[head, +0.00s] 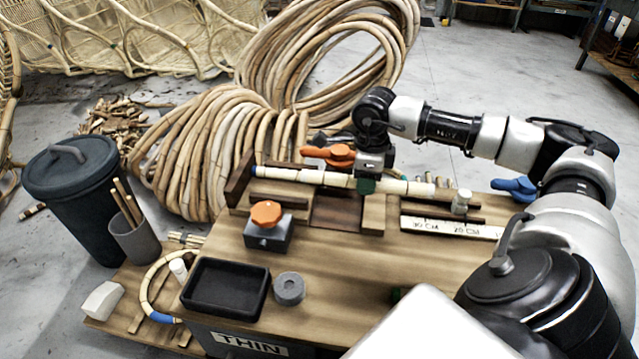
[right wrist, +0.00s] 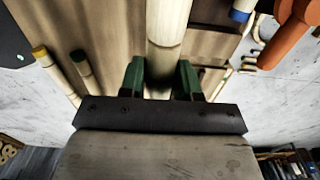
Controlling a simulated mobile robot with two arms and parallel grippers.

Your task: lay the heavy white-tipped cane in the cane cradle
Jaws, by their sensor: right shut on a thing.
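My right gripper (head: 366,186), with green fingers, is over the back of the workbench (head: 370,265). It is shut on a thick pale cane (head: 400,187), which runs roughly left to right in the head view. In the right wrist view the cane (right wrist: 168,35) passes between the green fingers (right wrist: 160,82). I cannot make out a white tip on it. Dark wooden pieces, including an upright one (head: 239,184), stand on the bench's back left; I cannot tell which belong to the cane cradle. My left gripper is not in view.
An orange-knobbed block (head: 267,228), black tray (head: 226,287) and grey ring (head: 289,288) sit on the bench. A marked measuring board (head: 450,228) lies at right. Cane coils (head: 220,140) stand behind, a dark bin (head: 80,195) at left. The bench's middle is clear.

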